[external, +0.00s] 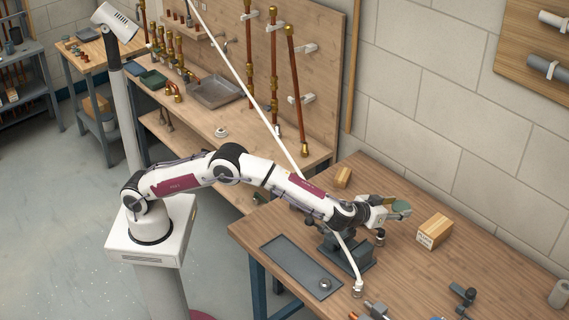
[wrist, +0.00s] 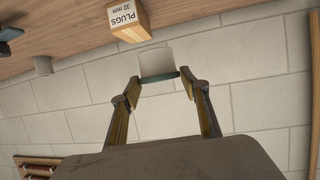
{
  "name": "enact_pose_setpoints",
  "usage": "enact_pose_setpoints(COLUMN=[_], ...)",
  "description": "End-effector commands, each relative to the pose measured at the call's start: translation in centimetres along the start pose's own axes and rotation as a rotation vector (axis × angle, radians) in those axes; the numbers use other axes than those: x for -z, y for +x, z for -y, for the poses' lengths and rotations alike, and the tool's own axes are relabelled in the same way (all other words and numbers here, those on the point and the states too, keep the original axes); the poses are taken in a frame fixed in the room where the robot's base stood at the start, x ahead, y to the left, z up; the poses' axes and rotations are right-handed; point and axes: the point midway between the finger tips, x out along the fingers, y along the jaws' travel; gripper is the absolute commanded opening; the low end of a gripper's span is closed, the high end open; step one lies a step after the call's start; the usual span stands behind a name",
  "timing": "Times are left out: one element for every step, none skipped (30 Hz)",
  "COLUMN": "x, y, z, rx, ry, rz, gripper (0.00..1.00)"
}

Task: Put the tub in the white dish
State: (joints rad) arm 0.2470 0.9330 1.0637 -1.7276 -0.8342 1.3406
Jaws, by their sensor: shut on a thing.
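My gripper (external: 388,211) is stretched out over the right-hand wooden bench, above and to the left of the cardboard box. It is shut on a small tub (external: 401,207) with a grey-green face. In the wrist view the tub (wrist: 158,64) shows a pale side and a teal edge between the two fingertips (wrist: 160,79). The tub looks raised clear of the bench. I cannot clearly pick out a white dish in either view.
A box marked PLUGS 32 mm (external: 433,231) stands right of my gripper. A vise (external: 347,252) is below the arm, with a grey tray (external: 300,267) to its left. A pale cylinder (external: 559,293) and dark fittings (external: 463,296) lie toward the front right.

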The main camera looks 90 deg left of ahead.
Motion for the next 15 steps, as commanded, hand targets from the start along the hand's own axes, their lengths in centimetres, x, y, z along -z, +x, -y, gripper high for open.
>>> enact_pose_setpoints(x=[1.1,1.6,2.2,2.6,3.1,3.7,4.1,4.5,4.9,5.2,5.5,5.8,6.0,6.1,6.2], y=[0.7,1.0,1.4,1.7,2.0,2.4,2.7,2.9,3.3,3.4,3.7,3.8,4.0,4.1,4.2], z=[1.7,2.6,3.7,4.6,5.5,6.7,7.6,8.4,9.7,10.4,11.3,12.2,13.0,13.6,14.5], rx=[0.010,0.013,0.016,0.019,0.021,0.022,0.024,0.022,0.023,0.020,0.020,0.014,0.012,0.007,0.002], ry=[-0.005,-0.005,-0.007,-0.007,-0.009,-0.009,-0.009,-0.009,-0.009,-0.008,-0.007,-0.004,-0.004,-0.001,0.001], rz=[-0.002,-0.001,-0.002,-0.001,-0.001,-0.001,-0.001,-0.001,-0.001,-0.001,0.000,-0.001,0.000,0.000,0.000], gripper=[0.22,0.22,0.22,0.22,0.22,0.22,0.22,0.22,0.22,0.22,0.22,0.22,0.22,0.22,0.22])
